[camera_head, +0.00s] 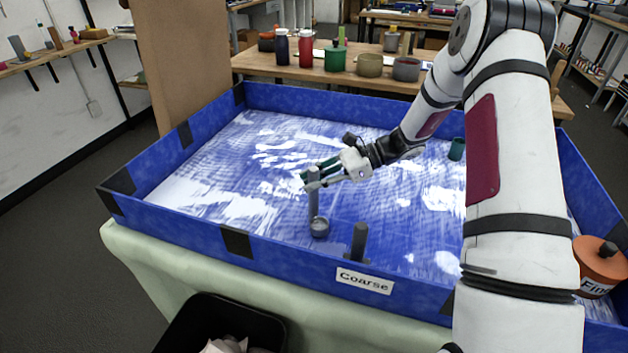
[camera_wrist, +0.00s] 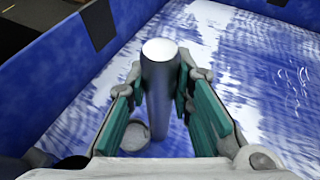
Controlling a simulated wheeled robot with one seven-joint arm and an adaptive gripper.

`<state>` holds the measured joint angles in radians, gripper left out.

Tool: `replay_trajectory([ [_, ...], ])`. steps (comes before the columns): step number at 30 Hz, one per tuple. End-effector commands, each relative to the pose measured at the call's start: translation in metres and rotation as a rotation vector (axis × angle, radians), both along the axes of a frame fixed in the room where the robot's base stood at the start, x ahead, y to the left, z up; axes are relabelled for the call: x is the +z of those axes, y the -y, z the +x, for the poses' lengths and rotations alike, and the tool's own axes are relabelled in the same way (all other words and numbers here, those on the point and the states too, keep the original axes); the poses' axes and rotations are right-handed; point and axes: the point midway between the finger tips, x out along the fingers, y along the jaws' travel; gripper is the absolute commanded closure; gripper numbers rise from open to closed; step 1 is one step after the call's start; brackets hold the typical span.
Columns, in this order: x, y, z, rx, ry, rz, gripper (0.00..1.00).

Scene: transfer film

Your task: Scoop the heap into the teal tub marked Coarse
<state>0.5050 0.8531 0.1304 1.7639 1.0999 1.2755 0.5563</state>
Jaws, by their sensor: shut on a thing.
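My gripper (camera_head: 313,181) is shut on the upright handle of a grey scoop (camera_head: 314,206), whose round cup is low over the floor of the blue tray. In the wrist view the scoop (camera_wrist: 160,85) stands between the teal finger pads, with its cup partly hidden by a finger. White material lies in thin streaks and patches (camera_head: 228,206) across the tray; no single tall heap shows.
The blue tray's walls (camera_head: 170,165) surround the work area. A dark grey post (camera_head: 359,242) stands by the front wall, right of the scoop. An orange pot (camera_head: 598,262) marked "Fin…" is at far right. A black bin (camera_head: 200,322) is in front. Jars stand on a table behind.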

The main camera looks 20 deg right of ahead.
Motion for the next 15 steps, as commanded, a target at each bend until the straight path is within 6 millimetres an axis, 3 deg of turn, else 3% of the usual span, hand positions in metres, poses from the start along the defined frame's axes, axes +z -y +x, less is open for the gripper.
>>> replay_trajectory([
  [5,0.005,0.000,0.000,0.000,0.001,0.000,1.00],
  [15,0.037,0.000,0.000,0.000,0.001,0.000,1.00],
])
